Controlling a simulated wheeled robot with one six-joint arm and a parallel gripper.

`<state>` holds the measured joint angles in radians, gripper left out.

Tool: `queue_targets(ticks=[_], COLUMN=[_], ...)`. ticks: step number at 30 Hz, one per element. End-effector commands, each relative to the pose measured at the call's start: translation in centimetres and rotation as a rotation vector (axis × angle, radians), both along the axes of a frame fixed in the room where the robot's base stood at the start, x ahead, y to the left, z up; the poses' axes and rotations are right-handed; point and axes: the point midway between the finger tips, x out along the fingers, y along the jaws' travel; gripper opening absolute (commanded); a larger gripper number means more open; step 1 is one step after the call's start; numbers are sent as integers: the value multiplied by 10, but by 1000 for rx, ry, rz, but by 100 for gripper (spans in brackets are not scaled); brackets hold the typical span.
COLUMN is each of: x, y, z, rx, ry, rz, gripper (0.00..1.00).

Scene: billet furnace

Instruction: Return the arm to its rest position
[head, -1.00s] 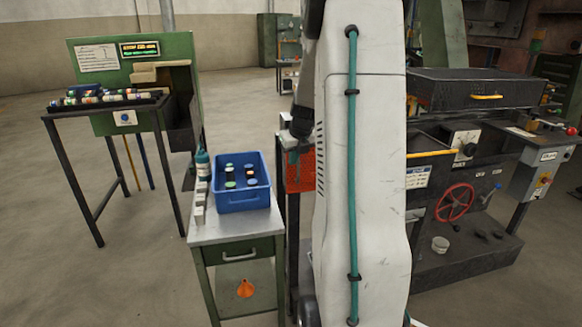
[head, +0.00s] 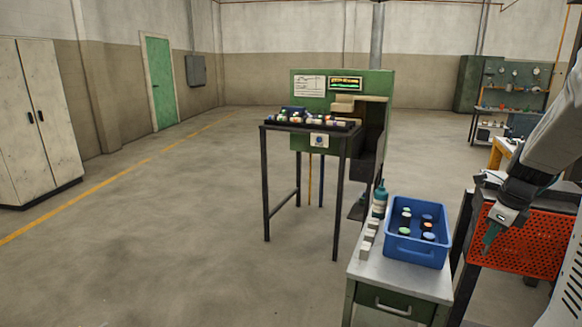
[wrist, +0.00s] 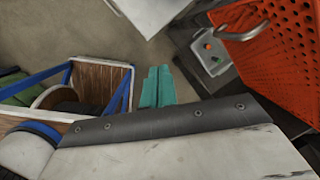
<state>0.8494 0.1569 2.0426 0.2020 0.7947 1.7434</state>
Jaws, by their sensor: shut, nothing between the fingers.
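My gripper (head: 490,236) hangs at the right of the head view, with its teal fingers pointing down. It is in front of the orange perforated panel (head: 525,250) and to the right of the blue bin. In the wrist view my gripper's teal fingers (wrist: 157,88) lie side by side, closed and empty. Part of my pale arm shows at the right edge of the head view.
A blue bin (head: 402,256) with several small capped cylinders stands on a small bench (head: 385,272), beside a bottle (head: 380,200) and white blocks. A green machine (head: 378,120) with a rack table stands behind. Open floor lies to the left.

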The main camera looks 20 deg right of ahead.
Motion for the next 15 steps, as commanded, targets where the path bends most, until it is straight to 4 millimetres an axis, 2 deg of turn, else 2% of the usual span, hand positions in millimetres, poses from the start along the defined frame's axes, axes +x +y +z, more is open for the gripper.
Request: queue_targets(ticks=[1, 8, 12, 15], x=[-5, -35, -66, -94], y=[21, 130, 204, 252], z=[5, 31, 49, 58], rx=[-14, -74, -117, -150], ry=[21, 91, 106, 107], rz=[163, 1013, 1573, 1942], gripper=[0, 0, 0, 0])
